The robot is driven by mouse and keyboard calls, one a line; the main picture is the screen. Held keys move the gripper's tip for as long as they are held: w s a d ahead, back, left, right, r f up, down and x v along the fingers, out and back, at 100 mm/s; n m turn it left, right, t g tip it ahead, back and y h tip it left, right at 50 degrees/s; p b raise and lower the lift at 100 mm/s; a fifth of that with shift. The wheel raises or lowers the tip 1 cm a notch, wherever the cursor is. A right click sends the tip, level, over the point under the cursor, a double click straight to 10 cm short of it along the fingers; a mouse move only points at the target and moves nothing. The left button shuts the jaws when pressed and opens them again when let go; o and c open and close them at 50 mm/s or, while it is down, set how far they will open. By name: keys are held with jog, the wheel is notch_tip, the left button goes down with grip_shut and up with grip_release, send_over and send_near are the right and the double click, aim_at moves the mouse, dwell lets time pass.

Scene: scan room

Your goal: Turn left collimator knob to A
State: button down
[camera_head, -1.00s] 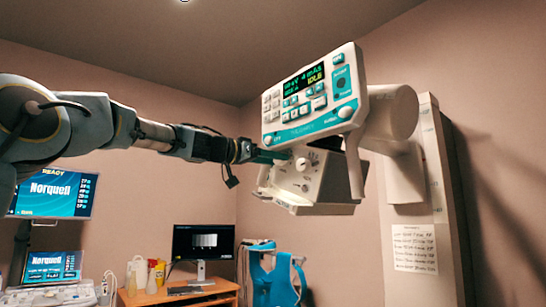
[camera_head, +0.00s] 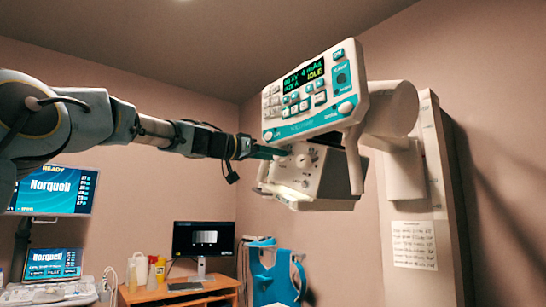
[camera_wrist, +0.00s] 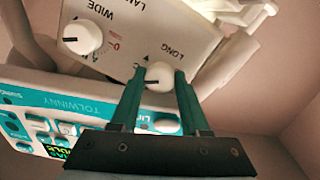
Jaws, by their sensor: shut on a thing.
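The collimator is a pale box (camera_head: 325,180) under the control panel, and its knob face also shows in the wrist view (camera_wrist: 125,20). In the wrist view my gripper (camera_wrist: 160,76) has its two green fingers on either side of the white left collimator knob (camera_wrist: 159,73), labelled LONG, and is shut on it. A dark pointer mark shows on the knob; the small letters around it are partly hidden by the fingers. The other white knob (camera_wrist: 82,36), labelled WIDE, stands apart from the fingers. In the head view my gripper (camera_head: 272,152) reaches the collimator's left side.
The control panel (camera_head: 313,92) with a lit display hangs just above the collimator, close to my gripper. A handle (camera_head: 355,165) is at the right. A wall stand (camera_head: 430,180) is farther right. A desk with a monitor (camera_head: 203,240) and a blue chair (camera_head: 275,275) are below.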

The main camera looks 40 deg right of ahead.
jog(key=n+b, duration=0.3)
jog(key=n, duration=0.2)
jog(key=shift+f, duration=0.1)
jog(key=n+b, duration=0.1)
jog(key=n, duration=0.4)
dwell(0.5)
jog(key=c, duration=0.7)
grip_release()
jog(key=shift+s, duration=0.1)
